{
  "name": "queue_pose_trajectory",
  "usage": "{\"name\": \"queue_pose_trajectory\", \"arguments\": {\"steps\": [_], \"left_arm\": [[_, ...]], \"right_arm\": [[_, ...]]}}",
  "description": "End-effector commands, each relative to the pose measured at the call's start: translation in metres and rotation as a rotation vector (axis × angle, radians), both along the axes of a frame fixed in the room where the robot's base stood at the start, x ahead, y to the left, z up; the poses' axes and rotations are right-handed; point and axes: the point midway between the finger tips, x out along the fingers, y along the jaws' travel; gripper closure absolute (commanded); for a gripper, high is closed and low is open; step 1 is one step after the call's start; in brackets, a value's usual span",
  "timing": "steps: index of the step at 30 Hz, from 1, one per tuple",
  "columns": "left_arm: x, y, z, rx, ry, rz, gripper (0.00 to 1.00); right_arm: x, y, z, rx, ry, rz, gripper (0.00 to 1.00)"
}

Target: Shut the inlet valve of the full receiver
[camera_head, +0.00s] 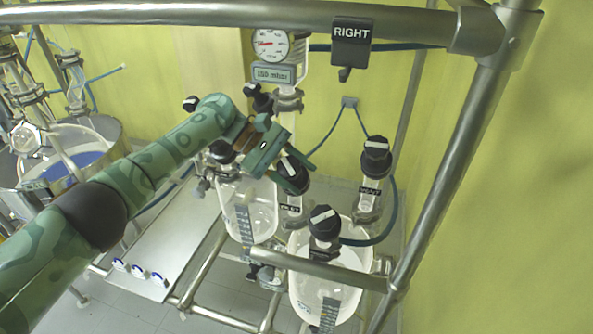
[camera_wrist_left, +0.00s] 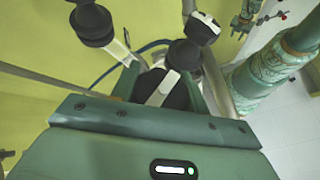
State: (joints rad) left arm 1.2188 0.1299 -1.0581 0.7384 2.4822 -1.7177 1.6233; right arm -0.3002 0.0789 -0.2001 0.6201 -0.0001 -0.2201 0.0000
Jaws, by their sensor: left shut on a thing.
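My left gripper (camera_head: 288,170) is shut on a black valve knob (camera_head: 293,171) with a white bar on top. An INLET label (camera_head: 290,208) hangs just below this knob. In the left wrist view the knob (camera_wrist_left: 168,88) stands beyond the green gripper body (camera_wrist_left: 150,140), its lower part hidden. Two glass receivers hang below: the left receiver (camera_head: 262,212) and the front right receiver (camera_head: 348,302), which seems to hold pale liquid. I cannot clearly compare their fill levels.
Another black knob (camera_head: 323,221) rises above the front right receiver. A VENT knob (camera_head: 376,156) stands to the right. A gauge (camera_head: 270,43) and a RIGHT sign (camera_head: 351,32) are above. Steel frame tubes (camera_head: 470,160) bound the right side.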

Motion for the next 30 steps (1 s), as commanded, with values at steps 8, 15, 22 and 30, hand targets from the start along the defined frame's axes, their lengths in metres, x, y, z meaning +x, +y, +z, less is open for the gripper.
{"name": "queue_pose_trajectory", "arguments": {"steps": [8,15,22,30], "left_arm": [[-0.0022,-0.0004,-0.0007,0.064,-0.02,-0.121,0.78],[-0.003,0.0008,-0.0019,0.092,-0.029,-0.172,0.78],[-0.0032,0.0017,-0.003,0.1,-0.032,-0.185,0.78],[-0.0034,0.0019,-0.0036,0.1,-0.032,-0.185,0.78]], "right_arm": [[0.0,-0.0003,-0.001,0.0,0.0,0.0,0.64],[0.0,-0.0004,-0.0015,0.0,0.0,0.0,0.64],[0.0001,-0.0006,-0.0017,-0.001,0.0,0.0,0.64],[0.0001,-0.0007,-0.0017,-0.001,0.0,0.0,0.64]]}}
